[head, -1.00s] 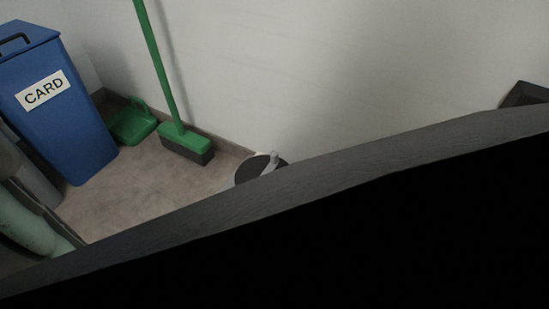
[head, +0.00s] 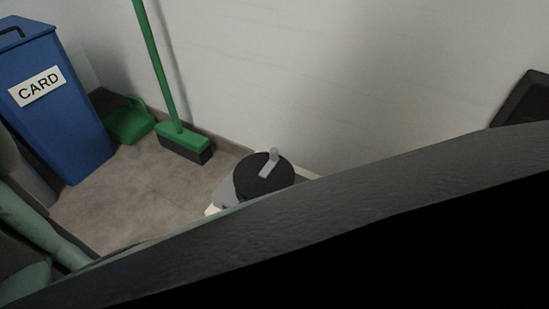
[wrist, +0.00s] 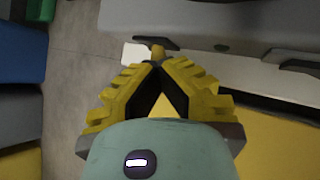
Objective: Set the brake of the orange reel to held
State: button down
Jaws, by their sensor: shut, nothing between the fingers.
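No orange reel can be made out for certain in either view. In the wrist view my gripper (wrist: 158,68) shows yellow ribbed fingers with dark pads; the tips are together and empty. Just beyond the tips is a small orange-brown knob (wrist: 158,50), by a dark bar and a white patch; whether the tips touch it I cannot tell. In the head view a round black top (head: 252,184) with a pale grey crank-like handle (head: 270,163) stands near the wall, its lower part hidden. My gripper is not seen in the head view.
A large dark shape blocks the lower head view. A blue CARD bin (head: 62,115), a green dustpan (head: 128,124) and a green broom (head: 183,142) stand at left. Floor (head: 150,190) between is clear. The wrist view shows a yellow surface (wrist: 272,148) at lower right.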

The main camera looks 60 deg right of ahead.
jog(key=c, duration=1.7)
grip_release()
jog(key=o, duration=0.5)
jog(key=shift+d, duration=0.3)
jog(key=shift+o, duration=1.3)
jog(key=shift+a, duration=0.2)
jog(key=shift+d, duration=0.1)
jog(key=shift+w+r+m+p, duration=0.2)
jog(key=shift+m+p, duration=0.2)
jog(key=shift+p, duration=0.25)
jog(key=shift+w+a+f+m+g+h+p, duration=0.1)
jog(key=shift+w+m+g+h+p, duration=0.25)
jog(key=shift+m+g, duration=0.6)
jog(key=shift+w+a+f+m+g+h+p, duration=0.1)
jog(key=shift+w+m+g+h, duration=0.15)
jog(key=shift+m+g+h, duration=0.65)
jog(key=shift+w+a+f+m+g+h+p, duration=0.15)
jog(key=shift+w+m+g, duration=0.15)
jog(key=shift+m+g, duration=0.7)
jog(key=shift+m, duration=0.45)
